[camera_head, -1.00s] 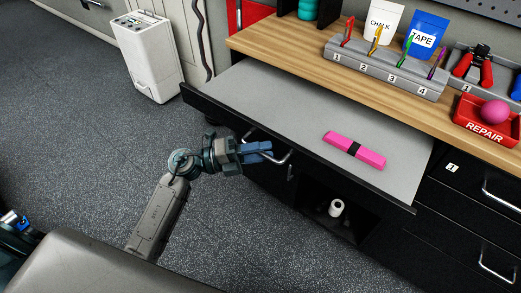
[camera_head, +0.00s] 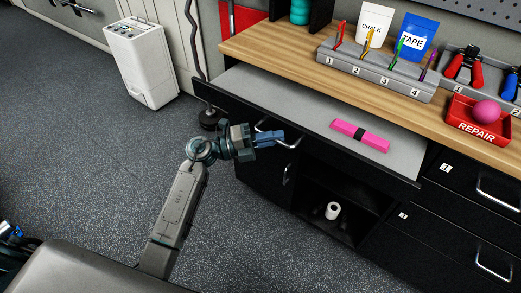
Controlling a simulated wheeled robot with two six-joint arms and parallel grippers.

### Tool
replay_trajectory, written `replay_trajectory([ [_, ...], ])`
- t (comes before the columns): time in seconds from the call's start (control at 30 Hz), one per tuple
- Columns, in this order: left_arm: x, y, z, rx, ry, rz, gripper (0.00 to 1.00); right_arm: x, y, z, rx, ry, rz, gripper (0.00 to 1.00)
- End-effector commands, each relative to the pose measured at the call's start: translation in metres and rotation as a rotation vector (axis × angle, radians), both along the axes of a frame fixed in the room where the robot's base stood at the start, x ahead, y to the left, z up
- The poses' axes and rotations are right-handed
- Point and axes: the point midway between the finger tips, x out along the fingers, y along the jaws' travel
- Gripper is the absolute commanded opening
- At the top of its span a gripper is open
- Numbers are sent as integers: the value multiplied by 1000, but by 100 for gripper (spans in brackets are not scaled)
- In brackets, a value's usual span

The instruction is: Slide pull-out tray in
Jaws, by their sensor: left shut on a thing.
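The pull-out tray (camera_head: 290,104) is a grey board with a black front edge, sticking out partway from under the wooden worktop. A metal bar handle (camera_head: 291,146) is on its front at the left. My left gripper (camera_head: 272,138) is at this handle, with its blue fingers shut on it. The fingers partly hide the handle. A pink folded band (camera_head: 372,139) with a black strap lies on the tray at the right.
The wooden worktop (camera_head: 258,53) holds a numbered rack (camera_head: 378,72), chalk and tape pouches, and a red REPAIR bin (camera_head: 478,120). An open cubby with a white roll (camera_head: 333,211) is below the tray. A white box unit (camera_head: 141,62) stands at the back left.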

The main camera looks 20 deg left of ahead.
Motion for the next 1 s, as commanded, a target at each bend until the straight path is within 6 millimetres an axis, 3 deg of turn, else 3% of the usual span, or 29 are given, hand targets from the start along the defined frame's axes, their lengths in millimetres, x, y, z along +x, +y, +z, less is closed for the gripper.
replay_trajectory([
  [0.07, 23, -9, 1, -4, -3, -1, 0, 2, 1, 2, 0, -4, 0, 50],
  [0.2, 60, -22, 0, -3, -3, 1, 0, 6, 3, 26, 0, -25, 4, 50],
  [0.5, 125, -46, -2, -2, -2, 1, 0, 8, 8, 82, -4, -66, 15, 50],
  [0.7, 152, -55, -1, -1, -1, 1, 0, 3, 11, 116, -5, -89, 20, 50],
  [1.0, 167, -60, 0, 0, -1, 2, 0, -2, 13, 138, -6, -101, 24, 50],
])
